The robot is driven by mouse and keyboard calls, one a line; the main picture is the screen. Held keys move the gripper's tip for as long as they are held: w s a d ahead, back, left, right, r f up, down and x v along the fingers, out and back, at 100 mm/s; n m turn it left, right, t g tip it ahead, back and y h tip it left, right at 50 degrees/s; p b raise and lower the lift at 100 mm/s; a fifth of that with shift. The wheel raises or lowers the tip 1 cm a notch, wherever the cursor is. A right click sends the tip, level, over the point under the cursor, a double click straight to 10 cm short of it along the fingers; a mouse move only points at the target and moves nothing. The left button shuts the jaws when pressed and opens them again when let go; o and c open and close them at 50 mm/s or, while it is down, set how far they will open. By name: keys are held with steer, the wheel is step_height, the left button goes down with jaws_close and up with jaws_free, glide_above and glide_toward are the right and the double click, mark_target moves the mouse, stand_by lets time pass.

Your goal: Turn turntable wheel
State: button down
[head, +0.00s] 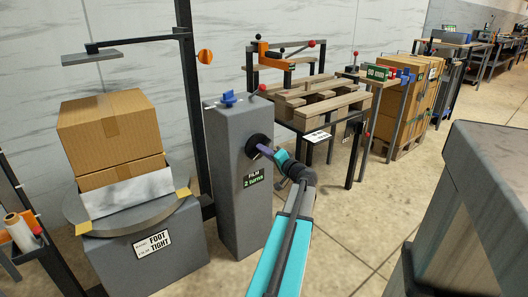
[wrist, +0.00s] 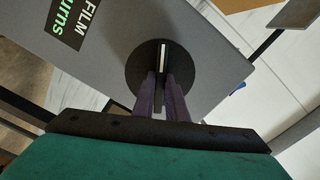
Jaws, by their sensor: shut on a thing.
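The turntable wheel (head: 255,143) is a black disc on the front of a grey pedestal (head: 232,200). In the wrist view the wheel (wrist: 140,62) has a thin raised bar (wrist: 163,55) across its middle. My gripper (head: 262,148) reaches the wheel from the right, and in the wrist view its two purple fingers (wrist: 161,88) are shut on the bar, one on each side. The turntable (head: 75,213) is a grey round plate on a grey base at the left. It carries two stacked cardboard boxes (head: 108,128), the lower one partly wrapped in white film.
A "FILM 2 turns" label (head: 252,179) is beneath the wheel. A blue knob (head: 228,98) tops the pedestal. A dark mast (head: 190,80) stands between turntable and pedestal. A wooden pallet (head: 318,100) lies on a stand behind. Floor (head: 335,245) is clear right of my arm.

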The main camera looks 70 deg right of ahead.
stand_by(0.3)
steer(key=c, duration=1.8)
jaws_free()
steer(key=p+v, duration=0.1)
steer(key=v, duration=1.3)
steer(key=shift+d+f, duration=0.1)
steer(key=shift+d, duration=0.05)
